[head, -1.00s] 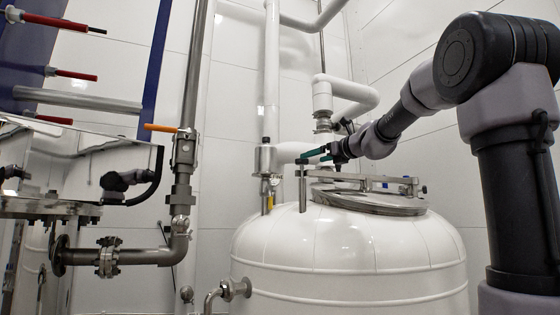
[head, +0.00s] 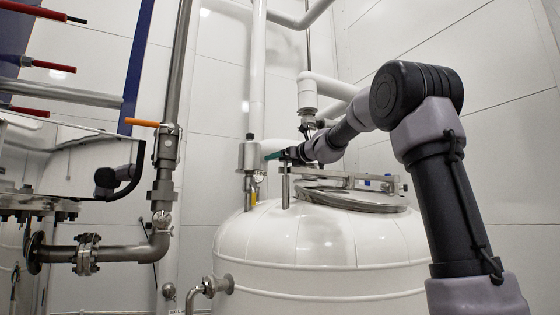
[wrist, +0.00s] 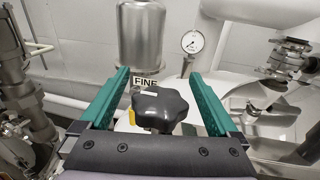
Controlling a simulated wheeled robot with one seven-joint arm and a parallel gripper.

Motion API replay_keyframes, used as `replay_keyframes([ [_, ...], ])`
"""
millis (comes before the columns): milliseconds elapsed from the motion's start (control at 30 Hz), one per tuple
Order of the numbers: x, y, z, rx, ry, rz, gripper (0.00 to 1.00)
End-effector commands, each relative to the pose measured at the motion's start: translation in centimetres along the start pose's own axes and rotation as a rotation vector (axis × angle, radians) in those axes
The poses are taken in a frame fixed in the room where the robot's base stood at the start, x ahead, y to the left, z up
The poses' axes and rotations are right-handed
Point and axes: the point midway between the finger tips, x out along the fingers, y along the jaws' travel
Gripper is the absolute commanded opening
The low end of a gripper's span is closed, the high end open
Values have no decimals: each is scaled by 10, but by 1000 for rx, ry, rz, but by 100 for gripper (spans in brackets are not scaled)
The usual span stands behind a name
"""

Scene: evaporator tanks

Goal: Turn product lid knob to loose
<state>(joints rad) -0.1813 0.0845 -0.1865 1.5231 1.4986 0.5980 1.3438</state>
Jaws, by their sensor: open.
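A black lobed knob (wrist: 160,107) with a pale mark on its top shows in the wrist view. It sits between the two green fingers of my gripper (wrist: 158,76), with a visible gap on each side. My gripper is open and holds nothing. The knob cannot be made out in the head view. A yellow piece shows at the knob's left edge in the wrist view.
Behind the knob are a "FINE" label (wrist: 146,83), a metal cylinder (wrist: 142,40) and a round gauge (wrist: 192,42). White pipes rise behind the tank. A metal pipe with an orange-handled valve (head: 165,145) stands at the left. A bare white wall is at the right.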

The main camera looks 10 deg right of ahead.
Motion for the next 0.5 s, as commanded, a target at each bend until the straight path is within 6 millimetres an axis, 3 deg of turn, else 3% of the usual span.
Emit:
replay_keyframes([
  [67,0,0,0,0,0,0,96],
  [200,0,0,0,0,0,0,43],
  [300,0,0,0,0,0,0,11],
  [500,0,0,0,0,0,3,12],
])
